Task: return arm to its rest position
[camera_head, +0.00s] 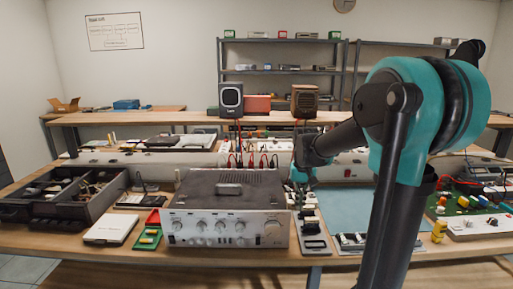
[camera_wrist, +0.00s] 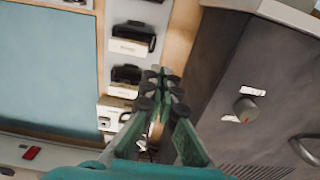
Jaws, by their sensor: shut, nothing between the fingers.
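My teal and black arm reaches in from the right of the head view. My gripper (camera_head: 301,176) hangs over the workbench just behind the right side of the silver hi-fi amplifier (camera_head: 226,228), partly hidden by the arm's last links. In the wrist view its green fingers (camera_wrist: 161,78) are together with nothing between them. The amplifier's dark top (camera_wrist: 225,75) lies to the right of the fingers there. A narrow strip holding black parts (camera_wrist: 128,75) lies below and to the left of them.
A blue-grey mat (camera_head: 338,205) lies right of the strip. An open dark case (camera_head: 70,192), a white box (camera_head: 111,229) and a green-red tray (camera_head: 148,240) stand to the left. A circuit board (camera_head: 470,205) is at the right. Two speakers (camera_head: 231,98) (camera_head: 304,100) stand behind.

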